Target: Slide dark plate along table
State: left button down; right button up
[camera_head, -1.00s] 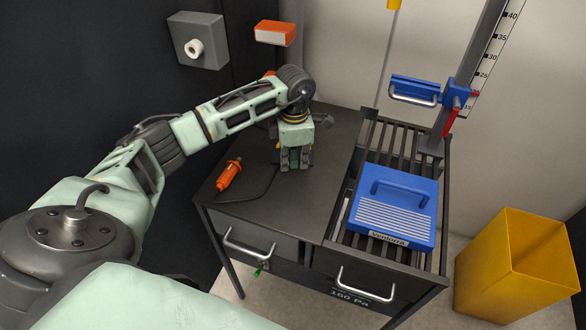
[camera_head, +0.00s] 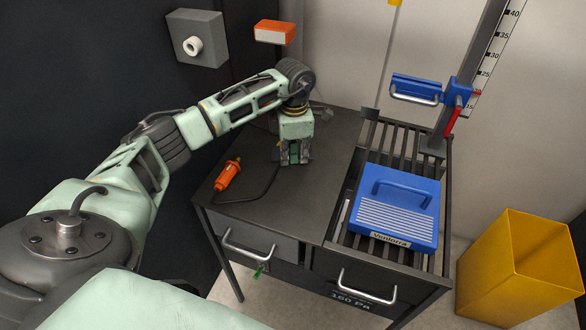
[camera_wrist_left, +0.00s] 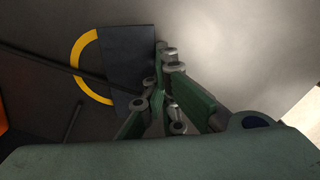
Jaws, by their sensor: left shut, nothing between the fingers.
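The dark plate (camera_wrist_left: 125,62) shows in the left wrist view as a flat blue-grey piece, overlapping part of a yellow ring (camera_wrist_left: 84,62) on the table top. My left gripper (camera_head: 294,158) is shut and empty, pointing down low over the rear part of the dark table (camera_head: 270,200). In the left wrist view its green fingers (camera_wrist_left: 165,85) are beside the plate's right edge; I cannot tell whether they touch it. My right gripper is not in view.
An orange tool (camera_head: 228,175) with a dark cable lies on the table left of the gripper. A blue box (camera_head: 396,215) sits on the slatted rack to the right. A yellow bin (camera_head: 510,275) stands on the floor.

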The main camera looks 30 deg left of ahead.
pick_arm(q)
jog(key=shift+w+a+b, duration=0.65)
jog(key=shift+w, duration=0.2)
jog(key=shift+w, duration=0.1)
jog(key=shift+w+a+b, duration=0.25)
jog(key=shift+b, duration=0.05)
dwell(0.4)
jog(key=shift+s+d+p, duration=0.25)
jog(key=shift+s+p, duration=0.1)
jog(key=shift+p, duration=0.05)
jog(key=shift+s+d, duration=0.2)
jog(key=shift+s, duration=0.1)
jog(key=shift+w+r+p, duration=0.1)
jog(key=shift+r+p, duration=0.45)
jog(key=shift+p, duration=0.05)
jog(key=shift+r+p, duration=1.2)
jog(key=shift+r, duration=0.75)
